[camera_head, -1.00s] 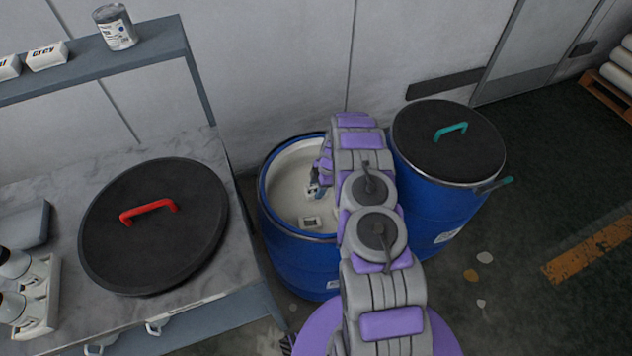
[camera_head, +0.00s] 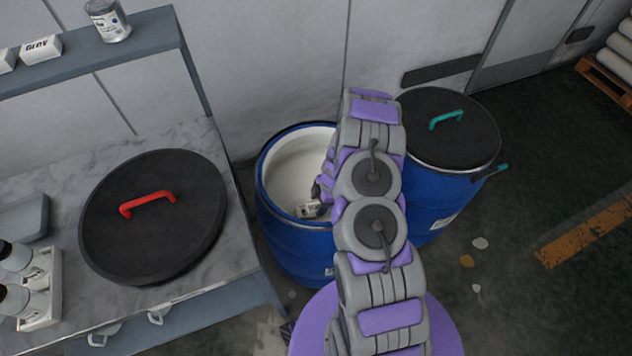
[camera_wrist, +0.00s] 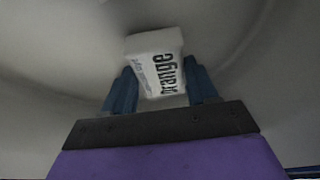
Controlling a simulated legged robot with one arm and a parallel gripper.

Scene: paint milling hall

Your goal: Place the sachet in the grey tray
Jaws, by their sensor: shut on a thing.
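The sachet (camera_wrist: 160,62) is a small white packet marked "orange" in the wrist view. It also shows in the head view (camera_head: 307,210), inside the open blue drum (camera_head: 285,245). My gripper (camera_wrist: 163,78) is shut on it, one blue finger on each side. In the head view my arm hides part of the drum's inside and most of the gripper. The grey tray (camera_head: 40,228) lies on the marbled bench at the far left, cut by the picture's edge.
A black lid with a red handle (camera_head: 150,235) lies on the bench between tray and drum. A white rack (camera_head: 42,310) holds bottles at the front left. A shelf (camera_head: 150,38) runs above the bench. A closed blue drum (camera_head: 425,190) stands right of my arm.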

